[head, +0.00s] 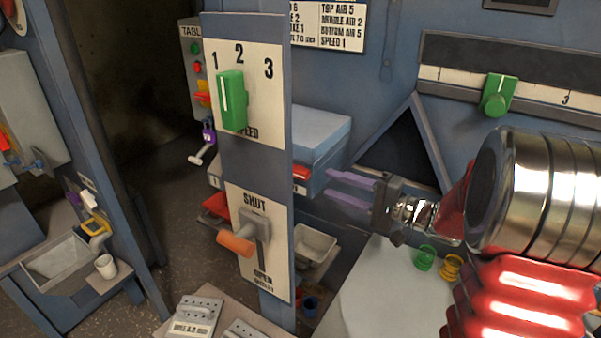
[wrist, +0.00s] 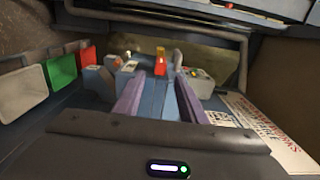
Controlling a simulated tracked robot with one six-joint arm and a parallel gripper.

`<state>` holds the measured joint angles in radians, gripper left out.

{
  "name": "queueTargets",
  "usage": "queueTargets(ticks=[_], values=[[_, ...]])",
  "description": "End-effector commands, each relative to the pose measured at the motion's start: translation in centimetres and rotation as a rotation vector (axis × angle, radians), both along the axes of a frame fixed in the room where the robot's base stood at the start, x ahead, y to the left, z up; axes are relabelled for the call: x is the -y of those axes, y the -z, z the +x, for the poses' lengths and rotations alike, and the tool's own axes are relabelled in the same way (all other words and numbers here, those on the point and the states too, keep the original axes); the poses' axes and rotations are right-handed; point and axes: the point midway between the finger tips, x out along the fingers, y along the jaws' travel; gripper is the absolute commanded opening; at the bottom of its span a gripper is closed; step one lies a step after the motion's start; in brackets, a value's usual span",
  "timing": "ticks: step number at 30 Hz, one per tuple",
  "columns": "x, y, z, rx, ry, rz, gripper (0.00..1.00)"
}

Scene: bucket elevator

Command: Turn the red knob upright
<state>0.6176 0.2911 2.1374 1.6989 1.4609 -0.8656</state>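I cannot tell for sure which part is the red knob. A small red part (head: 302,172) shows on the front of a blue box, partly cut off by the upright panel, and its angle is unclear. An orange-red upright part (head: 203,93) sits on the table-control panel farther back. In the wrist view a small orange-red part (wrist: 160,64) stands ahead between the fingers. My gripper (head: 328,182) has purple fingers held apart with nothing between them. It points left, to the right of the panel. In the wrist view the fingers (wrist: 158,88) are also apart.
The upright panel (head: 270,165) carries a green knob (head: 232,100) near 2 and a shut/open lever with an orange handle (head: 236,243). Another green knob (head: 497,95) is on the back wall. A pale table (head: 380,300) holds green and yellow spools. Bins (wrist: 60,70) line the wrist view's left.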

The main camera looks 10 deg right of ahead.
Motion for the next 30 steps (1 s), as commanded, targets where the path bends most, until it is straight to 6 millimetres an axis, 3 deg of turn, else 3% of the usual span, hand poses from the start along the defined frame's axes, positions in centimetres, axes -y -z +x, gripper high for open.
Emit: queueTargets(ticks=[21, 30], values=[[-7.2, 0.1, 7.1, -0.001, -0.004, 0.0, 0.38], [-8.3, 0.0, 8.1, -0.001, -0.002, 0.001, 0.38]])
